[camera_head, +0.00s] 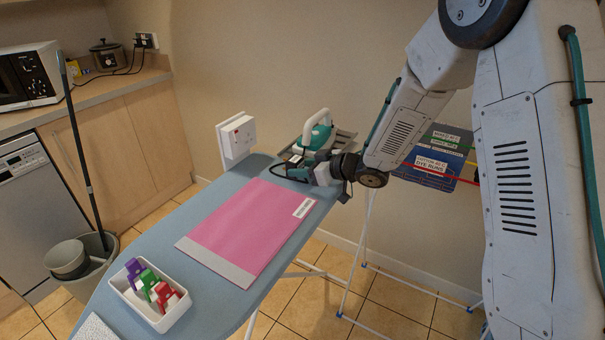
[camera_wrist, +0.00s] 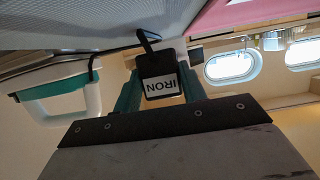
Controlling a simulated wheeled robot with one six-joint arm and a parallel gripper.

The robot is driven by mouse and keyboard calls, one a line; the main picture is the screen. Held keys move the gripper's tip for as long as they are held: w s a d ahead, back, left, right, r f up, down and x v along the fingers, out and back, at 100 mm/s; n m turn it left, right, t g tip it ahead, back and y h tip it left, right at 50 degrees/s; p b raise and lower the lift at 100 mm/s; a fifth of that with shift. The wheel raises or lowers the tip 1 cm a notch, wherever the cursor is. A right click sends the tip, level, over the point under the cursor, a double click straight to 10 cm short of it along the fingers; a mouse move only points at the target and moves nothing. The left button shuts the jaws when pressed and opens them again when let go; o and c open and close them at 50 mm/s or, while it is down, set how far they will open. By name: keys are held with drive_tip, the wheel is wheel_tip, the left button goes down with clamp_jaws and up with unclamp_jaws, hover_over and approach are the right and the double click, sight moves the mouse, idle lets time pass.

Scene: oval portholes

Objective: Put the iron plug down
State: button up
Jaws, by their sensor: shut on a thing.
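A dark cord or loop rises from the plug's end. In the head view my gripper (camera_head: 296,170) is low over the far end of the blue ironing board (camera_head: 190,206), beside the pink cloth. The plug is mostly hidden there, and I cannot tell whether it touches the board. The white and teal iron (camera_head: 316,132) sits on a metal rest just behind my gripper.
The pink cloth (camera_head: 250,222) covers much of the board. A white tray (camera_head: 172,322) with purple, green and red clips stands at the near end. A bucket (camera_head: 98,262) stands left.

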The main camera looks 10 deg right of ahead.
drive_tip(key=shift+f, duration=0.95)
drive_tip(key=o, duration=1.1)
drive_tip(key=shift+f, duration=0.15)
drive_tip(key=v, duration=1.2)
